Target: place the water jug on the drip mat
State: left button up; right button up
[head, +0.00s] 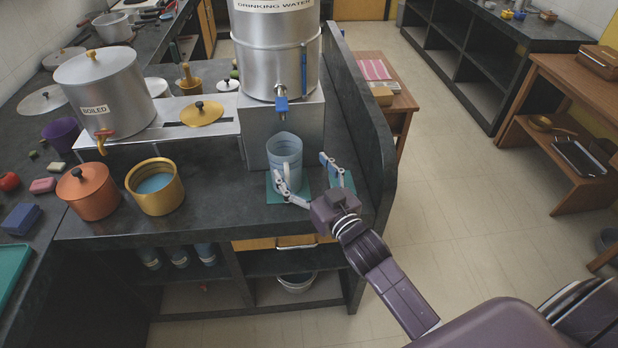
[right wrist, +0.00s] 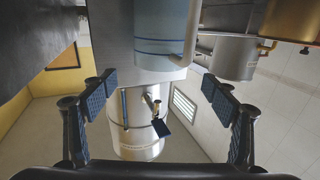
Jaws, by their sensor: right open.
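The translucent blue water jug (head: 284,152) stands upright on the teal drip mat (head: 273,194), in front of the big steel drinking-water canister. In the right wrist view, which looks upside down, the jug (right wrist: 161,28) and its handle (right wrist: 188,42) are at the top centre. My right gripper (head: 308,178) is open at the jug's near right side. One finger is close in front of the jug's lower part and the other is out to its right; contact there cannot be told. The gripper hides part of the mat. My left gripper is not in view.
The drinking-water canister (head: 276,50) with its blue-handled tap (head: 281,104) stands on a steel stand (head: 255,130) behind the jug. A raised counter wall (head: 365,120) runs along the right. A gold pot (head: 155,188) and a copper pot (head: 88,192) stand to the left.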

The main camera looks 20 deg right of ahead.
jog(key=s, duration=0.3)
jog(key=shift+s+d, duration=0.2)
